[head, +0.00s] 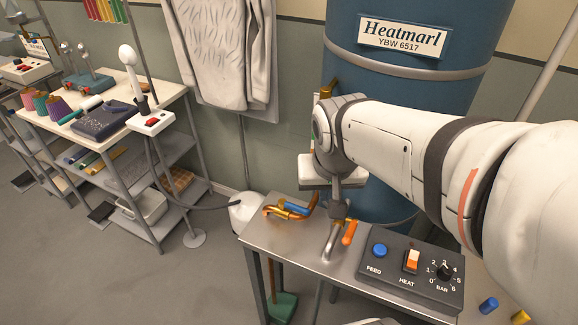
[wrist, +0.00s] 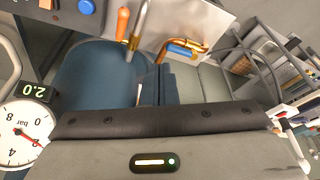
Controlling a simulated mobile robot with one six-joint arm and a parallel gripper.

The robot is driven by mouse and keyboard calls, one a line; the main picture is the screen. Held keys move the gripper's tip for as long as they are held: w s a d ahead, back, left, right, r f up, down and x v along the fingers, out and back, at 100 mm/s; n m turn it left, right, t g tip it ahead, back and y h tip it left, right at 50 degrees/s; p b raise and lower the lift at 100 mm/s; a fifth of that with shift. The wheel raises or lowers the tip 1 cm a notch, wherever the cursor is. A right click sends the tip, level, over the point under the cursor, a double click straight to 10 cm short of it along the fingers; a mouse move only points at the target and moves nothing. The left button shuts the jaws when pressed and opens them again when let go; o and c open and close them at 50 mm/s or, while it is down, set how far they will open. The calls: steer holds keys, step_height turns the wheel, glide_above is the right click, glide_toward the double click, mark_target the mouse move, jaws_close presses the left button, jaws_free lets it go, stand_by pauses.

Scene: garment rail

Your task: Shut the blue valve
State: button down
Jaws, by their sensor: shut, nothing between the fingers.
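The blue valve's handle (head: 296,209) sits on a copper pipe (head: 275,211) at the left end of the metal bench. The handle lies roughly along the pipe; its exact angle is hard to tell. It also shows in the wrist view, as a blue bar (wrist: 180,50) beside the bent copper pipe. My gripper (head: 338,209) points down just right of the blue handle, seemingly above the bench and apart from it. In the wrist view its dark fingers (wrist: 164,84) are together with nothing between them. Part of the valve body is hidden under the handle.
A steel pipe (head: 330,243) with an orange lever (head: 349,233) stands close below my gripper. A control panel (head: 408,272) is to the right. A blue boiler (head: 390,80) stands behind. The wrist view shows a round bar gauge (wrist: 22,138) and a display reading 2.0.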

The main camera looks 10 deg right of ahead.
mark_target(294, 209)
steer(key=w+f+m+h+b, duration=0.1)
steer(key=w+f+m+b, duration=0.2)
steer(key=w+f, duration=0.9)
steer(key=w+m, duration=0.2)
steer(key=w, duration=0.2)
steer(key=shift+w+f+h, duration=0.3)
steer(key=shift+w+f, duration=0.05)
steer(key=shift+g, duration=0.3)
steer(key=x, duration=0.9)
steer(key=shift+f, duration=0.35)
steer(key=shift+s+a+p, duration=0.2)
steer(key=shift+p, duration=0.25)
steer(key=shift+s+a+r, duration=0.15)
steer(key=shift+s+a, duration=0.2)
steer(key=shift+s, duration=0.15)
steer(key=shift+s+a+r, duration=0.15)
steer(key=shift+s+a, duration=0.2)
steer(key=shift+s, duration=0.2)
steer(key=shift+s+a, duration=0.2)
steer(key=shift+s, duration=0.05)
steer(key=shift+d, duration=0.1)
